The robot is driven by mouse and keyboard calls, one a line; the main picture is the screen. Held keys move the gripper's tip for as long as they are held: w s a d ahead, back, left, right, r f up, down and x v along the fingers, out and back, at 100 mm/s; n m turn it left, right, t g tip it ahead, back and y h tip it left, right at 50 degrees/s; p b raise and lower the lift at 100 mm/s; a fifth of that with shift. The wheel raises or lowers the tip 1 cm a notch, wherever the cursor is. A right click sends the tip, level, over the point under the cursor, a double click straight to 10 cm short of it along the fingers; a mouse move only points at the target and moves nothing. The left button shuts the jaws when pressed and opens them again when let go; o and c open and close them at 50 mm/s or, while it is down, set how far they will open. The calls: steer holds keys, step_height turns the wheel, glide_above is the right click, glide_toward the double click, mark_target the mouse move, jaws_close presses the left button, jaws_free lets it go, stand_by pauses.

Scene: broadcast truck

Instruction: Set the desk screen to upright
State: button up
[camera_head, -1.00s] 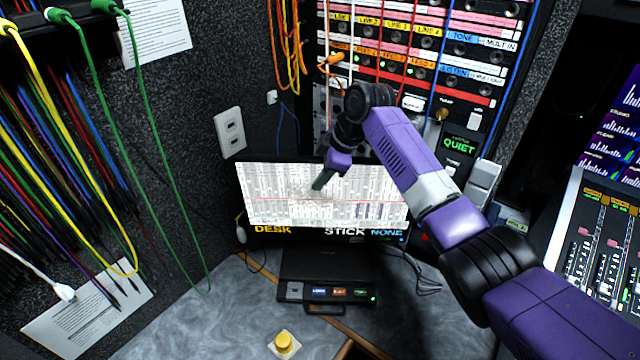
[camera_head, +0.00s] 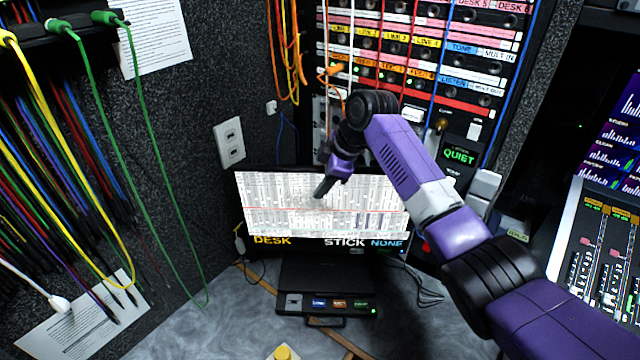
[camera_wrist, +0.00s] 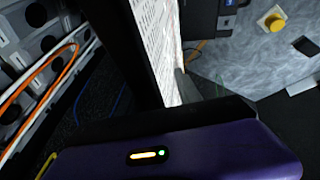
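The desk screen (camera_head: 290,205) stands on the desk in the head view, lit with a black and white grid and the words DESK, STICK and NONE along its bottom. Its exact tilt is hard to tell. My gripper (camera_head: 322,190) reaches down in front of the lit face, near its middle. In the wrist view the screen (camera_wrist: 158,35) shows nearly edge-on, and a grey fingertip (camera_wrist: 184,86) is close to its lit face. Contact cannot be made out. Only one slim tip shows, so the finger gap is hidden.
A dark box with small lit buttons (camera_head: 325,304) sits before the screen. A yellow button (camera_head: 283,352) is nearer on the desk. A patch rack (camera_head: 420,50) with hanging cables rises behind my arm. Cables hang at left (camera_head: 75,190), and a mixing console (camera_head: 595,260) is at right.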

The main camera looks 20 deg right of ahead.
steer(key=b+v, duration=0.1)
steer(key=v, duration=0.6)
steer(key=shift+a, duration=0.15)
